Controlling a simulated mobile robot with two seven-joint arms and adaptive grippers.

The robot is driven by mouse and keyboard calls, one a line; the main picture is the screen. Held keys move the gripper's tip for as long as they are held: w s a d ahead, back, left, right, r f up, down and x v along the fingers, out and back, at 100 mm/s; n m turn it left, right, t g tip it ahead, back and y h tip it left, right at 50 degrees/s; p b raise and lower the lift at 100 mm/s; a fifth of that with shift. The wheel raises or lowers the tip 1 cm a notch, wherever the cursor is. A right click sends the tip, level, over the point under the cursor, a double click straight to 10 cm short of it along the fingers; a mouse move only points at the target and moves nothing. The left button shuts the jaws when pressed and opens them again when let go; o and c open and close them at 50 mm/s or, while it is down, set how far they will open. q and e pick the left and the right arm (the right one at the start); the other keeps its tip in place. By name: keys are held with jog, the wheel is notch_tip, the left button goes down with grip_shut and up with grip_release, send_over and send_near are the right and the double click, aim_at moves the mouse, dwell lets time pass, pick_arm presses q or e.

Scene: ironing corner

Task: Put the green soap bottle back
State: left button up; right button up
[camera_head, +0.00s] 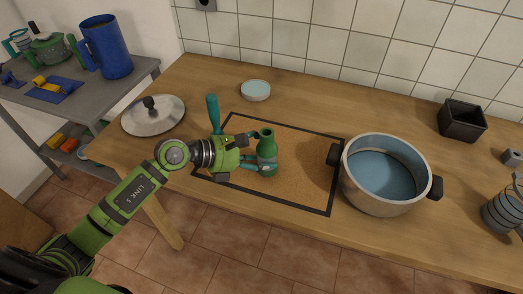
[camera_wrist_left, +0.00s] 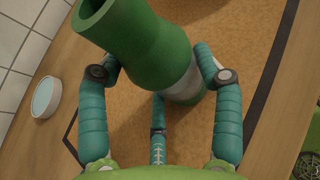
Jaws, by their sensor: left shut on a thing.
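The green soap bottle (camera_head: 267,151) is upright over the cork mat with a dark border (camera_head: 300,165) on the wooden counter. My left gripper (camera_head: 262,153) is shut on it from the left. In the left wrist view the bottle (camera_wrist_left: 145,45) sits between the two teal side fingers of the gripper (camera_wrist_left: 160,78), with a third finger below. A pale grey band shows around the bottle. I cannot tell whether its base touches the mat. My right gripper is not in view.
A large steel pot (camera_head: 385,175) stands right of the mat. A pot lid (camera_head: 153,115) lies to the left, a small pale dish (camera_head: 256,90) behind. A black square container (camera_head: 462,121) is at the far right. A grey shelf (camera_head: 140,68) with a blue jug (camera_head: 105,46) stands left.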

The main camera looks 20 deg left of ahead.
pick_arm(q)
jog(key=o, duration=1.4)
jog(key=shift+f, duration=0.1)
jog(key=shift+o, duration=0.2)
jog(key=shift+f, duration=0.1)
jog(key=b+v, duration=0.3)
jog(key=v, duration=0.3)
jog(key=shift+s+a, duration=0.15)
jog(key=shift+a, duration=0.1)
jog(key=shift+s+a+r, duration=0.1)
jog(key=shift+r, duration=0.25)
jog(key=shift+a, duration=0.1)
